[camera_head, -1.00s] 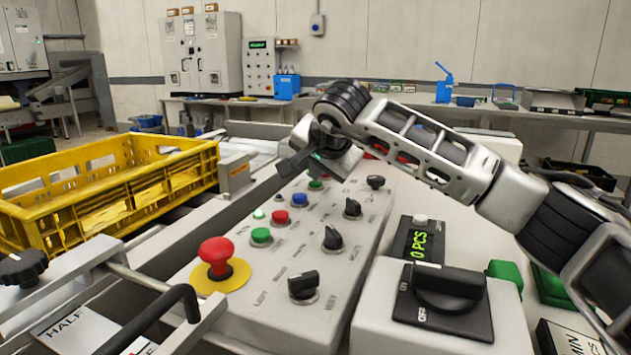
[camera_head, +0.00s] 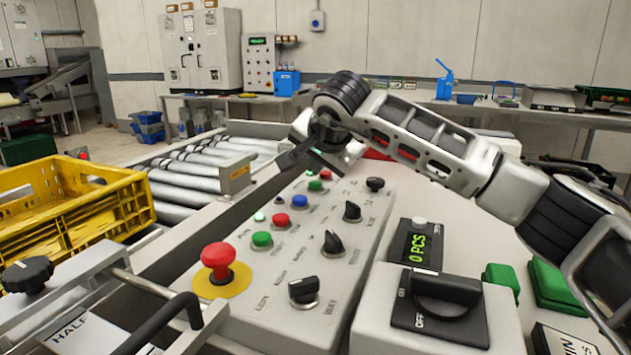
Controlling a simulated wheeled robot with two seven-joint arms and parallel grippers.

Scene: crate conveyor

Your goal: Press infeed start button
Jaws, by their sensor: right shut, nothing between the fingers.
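The control panel (camera_head: 325,268) slopes away in the middle of the view. It carries a large red mushroom button on a yellow disc (camera_head: 218,262), green, red and blue push buttons, a small lit green lamp (camera_head: 260,217) and several black rotary knobs. The near green button (camera_head: 262,239) stands beside a red one (camera_head: 281,219); a blue one (camera_head: 300,201) and another green one (camera_head: 315,185) are farther up. I cannot read which is the infeed start. My right gripper (camera_head: 284,162) is shut and empty, above the panel's far left edge. My left gripper is out of view.
A yellow crate (camera_head: 140,203) sits on the roller conveyor (camera_head: 190,180) at left, with bare rollers beyond it. A box with a black switch and a "0 PCS" display (camera_head: 416,248) stands right of the panel. Black handles and a knob (camera_head: 27,272) are at front left.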

